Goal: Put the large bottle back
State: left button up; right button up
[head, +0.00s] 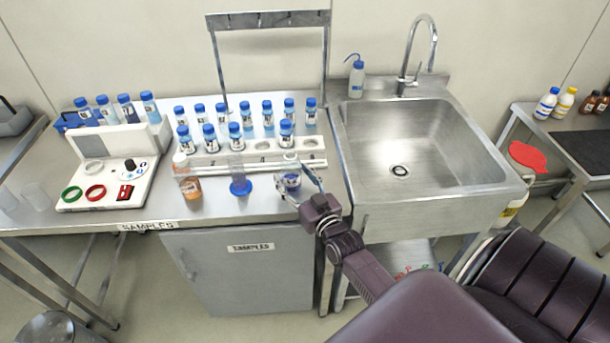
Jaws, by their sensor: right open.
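A large clear bottle with a white cap and orange-brown contents (189,188) stands upright on the steel bench, in front of the white rack (318,161). I cannot tell for sure whether this is the large bottle of the task. The rack holds several blue-capped bottles (209,138) and has empty round places (263,145) towards its right. My right gripper (299,183) is open at the bench's front right. Its fingers are around or beside a small clear vessel with something dark blue (290,182); contact is unclear. My left gripper is not in view.
More blue-capped bottles (267,112) stand behind the rack, under a metal frame (214,65).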

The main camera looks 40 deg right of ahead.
jog(key=s+a+b, duration=0.1)
jog(key=s, duration=0.9)
jog(key=shift+s+a+b, duration=0.25)
jog(key=shift+a+b, duration=0.1)
